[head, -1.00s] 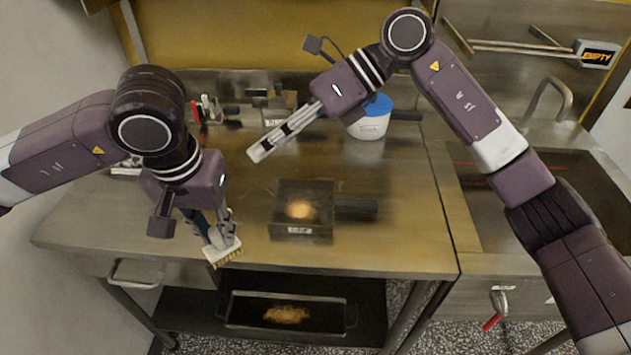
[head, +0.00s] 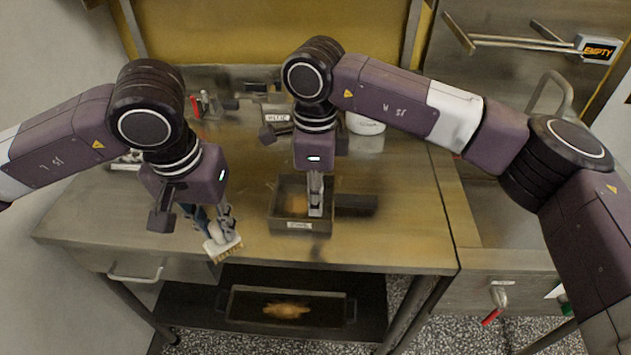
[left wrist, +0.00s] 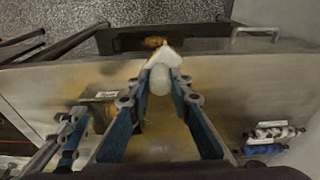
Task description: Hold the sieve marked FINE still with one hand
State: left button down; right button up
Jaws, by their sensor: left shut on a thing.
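A dark square sieve (head: 284,223) with a handle to the right and a pale label on its front wall sits on the steel table. The label is too small to read. Brown-gold material (head: 298,205) shows inside it. My right gripper (head: 315,213) points down over the sieve's right part; I cannot tell whether it touches the sieve or how far its fingers are apart. My left gripper (head: 219,238) is shut on a white brush (head: 223,250) with tan bristles, left of the sieve near the table's front edge. The brush also shows in the left wrist view (left wrist: 160,78).
Behind stands another dark labelled item (head: 278,118). A white tub (head: 365,125) is partly hidden by my right arm. A tray (head: 236,318) with brown material lies on the lower shelf. A sink is at right. The table right of the sieve's handle is clear.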

aim_at(316, 221)
notch_tip(316, 221, down, 7)
jog(key=shift+r, duration=0.2)
grip_shut()
dwell(1.0)
dwell(0.5)
